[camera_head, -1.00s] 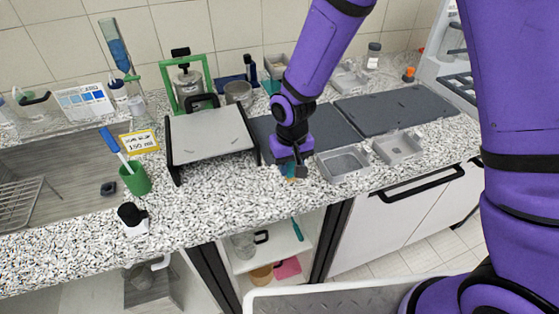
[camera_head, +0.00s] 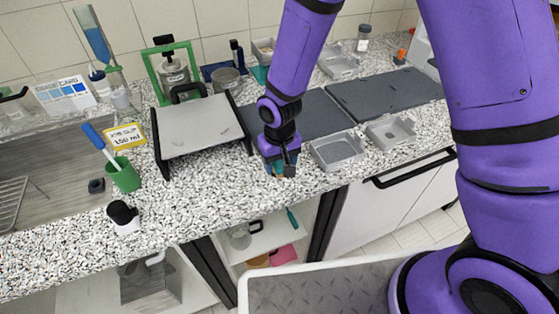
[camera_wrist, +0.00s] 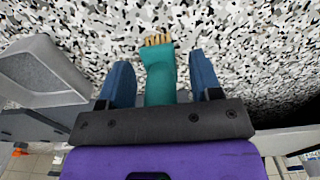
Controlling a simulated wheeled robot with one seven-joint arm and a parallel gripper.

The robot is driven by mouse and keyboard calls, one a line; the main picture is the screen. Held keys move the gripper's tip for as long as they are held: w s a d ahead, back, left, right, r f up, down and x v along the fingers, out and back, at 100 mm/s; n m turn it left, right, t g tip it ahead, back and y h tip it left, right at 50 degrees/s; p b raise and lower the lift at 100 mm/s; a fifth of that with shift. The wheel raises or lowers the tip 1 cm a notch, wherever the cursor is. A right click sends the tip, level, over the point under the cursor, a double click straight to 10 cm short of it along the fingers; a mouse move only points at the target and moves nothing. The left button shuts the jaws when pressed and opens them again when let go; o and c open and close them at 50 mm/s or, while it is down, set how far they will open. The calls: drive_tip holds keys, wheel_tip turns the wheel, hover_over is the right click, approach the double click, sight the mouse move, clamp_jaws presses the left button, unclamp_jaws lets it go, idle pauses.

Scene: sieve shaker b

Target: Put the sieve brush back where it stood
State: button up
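The sieve brush has a teal body with tan bristles. In the wrist view the brush (camera_wrist: 160,80) lies between the two blue fingers of my gripper (camera_wrist: 162,75), bristles pointing out past the fingertips. Speckled counter shows between the brush and each finger, so the fingers look open around it. In the head view my gripper (camera_head: 280,168) is low over the counter's front part, left of a grey tray; a bit of the teal brush (camera_head: 283,171) shows below it. The brush's upper end is hidden by the gripper. I cannot tell whether the bristles touch the counter.
The grey sieve tray (camera_head: 338,150) is close on the right, with another grey tray (camera_head: 390,132) beyond. A black-legged stand (camera_head: 200,127) is at left. Dark mats (camera_head: 385,95) lie behind. A green cup (camera_head: 124,177) holds a blue-handled tool.

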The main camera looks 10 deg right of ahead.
wheel_tip(320, 180, up, 12)
drive_tip(key=shift+r, duration=0.15)
idle(0.6)
drive_tip(key=shift+d+r, duration=0.15)
drive_tip(key=shift+r, duration=0.1)
drive_tip(key=s+d+r+m+t, duration=0.2)
drive_tip(key=s+d+r+t, duration=0.15)
drive_tip(key=d+r, duration=1.1)
drive_tip(key=s+d+r+t, duration=0.1)
drive_tip(key=s+d+r, duration=0.3)
drive_tip(key=s, duration=0.3)
drive_tip(key=s+d+r+m, duration=0.1)
drive_tip(key=s+d+r, duration=0.4)
drive_tip(key=s, duration=0.2)
drive_tip(key=shift+s+d+r+t, duration=0.2)
drive_tip(key=shift+s+d+t, duration=0.15)
